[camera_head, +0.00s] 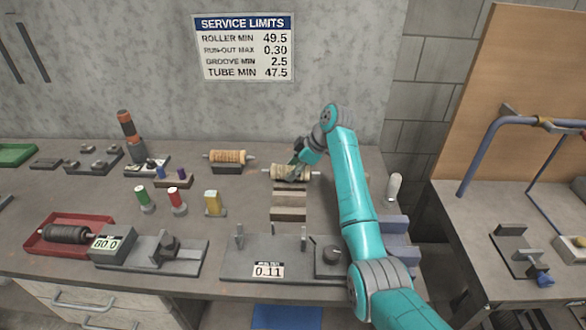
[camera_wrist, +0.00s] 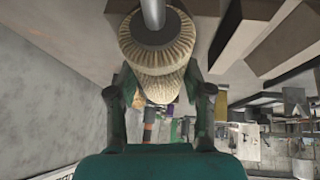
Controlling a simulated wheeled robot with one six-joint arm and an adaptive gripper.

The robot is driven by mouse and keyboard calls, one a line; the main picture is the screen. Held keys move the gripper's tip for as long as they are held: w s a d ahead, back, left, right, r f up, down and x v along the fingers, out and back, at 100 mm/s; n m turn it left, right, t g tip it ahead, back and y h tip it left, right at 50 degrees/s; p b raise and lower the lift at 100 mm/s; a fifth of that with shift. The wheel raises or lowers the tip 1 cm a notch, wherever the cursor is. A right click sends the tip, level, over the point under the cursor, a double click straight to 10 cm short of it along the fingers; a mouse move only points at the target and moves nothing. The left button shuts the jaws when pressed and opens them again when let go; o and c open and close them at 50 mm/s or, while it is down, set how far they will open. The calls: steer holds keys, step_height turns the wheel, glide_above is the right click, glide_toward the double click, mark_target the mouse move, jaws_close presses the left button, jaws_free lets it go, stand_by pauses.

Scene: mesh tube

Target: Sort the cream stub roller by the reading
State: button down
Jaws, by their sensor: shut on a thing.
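The cream stub roller (camera_head: 284,171) is ribbed, with a metal shaft showing at its ends. My gripper (camera_head: 297,166) is shut on it, above the back middle of the bench. In the wrist view the roller (camera_wrist: 158,50) fills the space between the two fingers of my gripper (camera_wrist: 160,88), its shaft pointing to the top. I cannot tell whether the roller touches the stand below. The left gauge display (camera_head: 107,243) reads 60.0. The display on the front fixture (camera_head: 268,270) reads 0.11. The service limits sign (camera_head: 243,47) lists roller min 49.5 and run-out max 0.30.
A tan roller (camera_head: 226,157) rests on a stand to the left. A red tray (camera_head: 55,220) holds a dark roller. Small coloured bottles (camera_head: 177,201) stand mid-bench. A green tray (camera_head: 14,155) is far left.

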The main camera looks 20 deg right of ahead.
steer(key=shift+f, duration=0.4)
stand_by(0.4)
steer(key=shift+c, duration=1.9)
jaws_free()
steer(key=v, duration=1.2)
